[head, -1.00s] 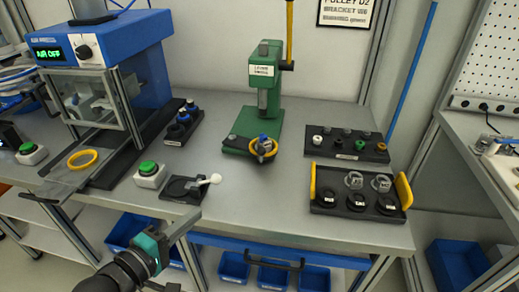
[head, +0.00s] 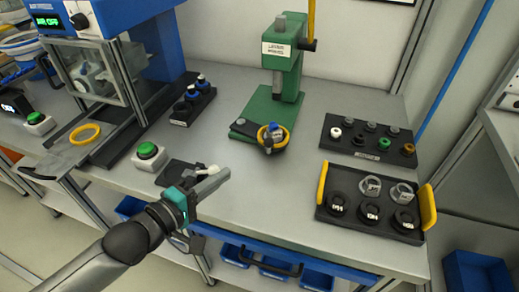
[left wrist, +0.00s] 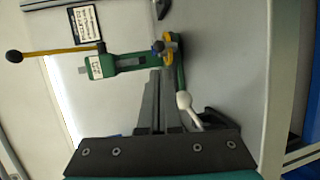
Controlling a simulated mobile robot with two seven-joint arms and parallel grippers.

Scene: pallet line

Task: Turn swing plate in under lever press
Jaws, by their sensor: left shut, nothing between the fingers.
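The green lever press (head: 285,75) stands at the back middle, its yellow lever (head: 311,20) upright. The swing plate (head: 268,148) is at the front right corner of the press base, out from under the ram. It carries a yellow ring and a part with a blue top (head: 272,130). In the left wrist view the press (left wrist: 130,62) and yellow ring (left wrist: 169,48) lie beyond my fingers. My left gripper (head: 222,176) is shut and empty above the table, in front of the press and apart from the plate. My right gripper is not in view.
A black fixture with a white-knobbed lever (left wrist: 183,100) is close to my left gripper, partly hidden. A green button (head: 147,150) and guarded blue machine are left. A part rack (head: 345,147) and yellow-handled tray (head: 328,212) are right.

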